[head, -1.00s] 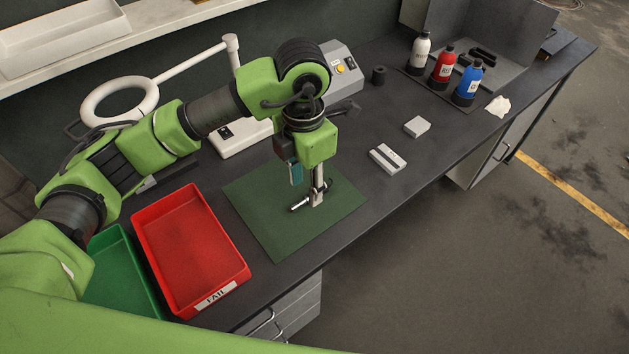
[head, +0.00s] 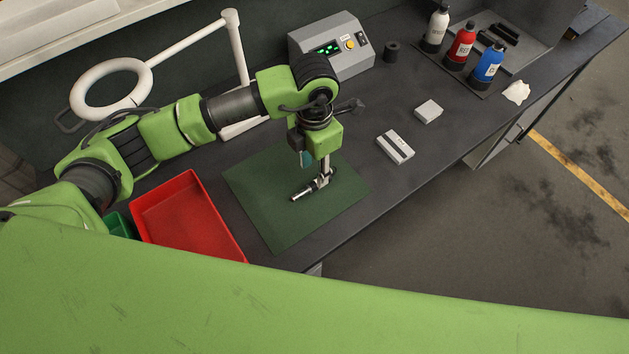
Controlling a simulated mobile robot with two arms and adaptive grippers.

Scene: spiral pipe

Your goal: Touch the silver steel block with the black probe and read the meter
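Two pale grey blocks lie on the dark bench, right of my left gripper: one with a dark stripe (head: 395,147) and a plainer one (head: 428,111). I cannot tell which is the steel one. A grey box with a lit green display (head: 331,47), apparently the meter, stands at the back; its reading is too small to make out. A dark handle-like thing (head: 350,106), possibly the probe, is partly hidden behind my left wrist. My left gripper (head: 324,174) points down at the far end of a silver-and-dark cylinder (head: 302,193) on the green mat; its grip is unclear.
The green mat (head: 262,215) lies beside a red tray (head: 190,220); a green tray (head: 122,226) is mostly hidden. A white ring lamp (head: 78,97) stands behind my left arm. White, red (head: 460,46) and blue bottles stand back right. My green body part covers the foreground.

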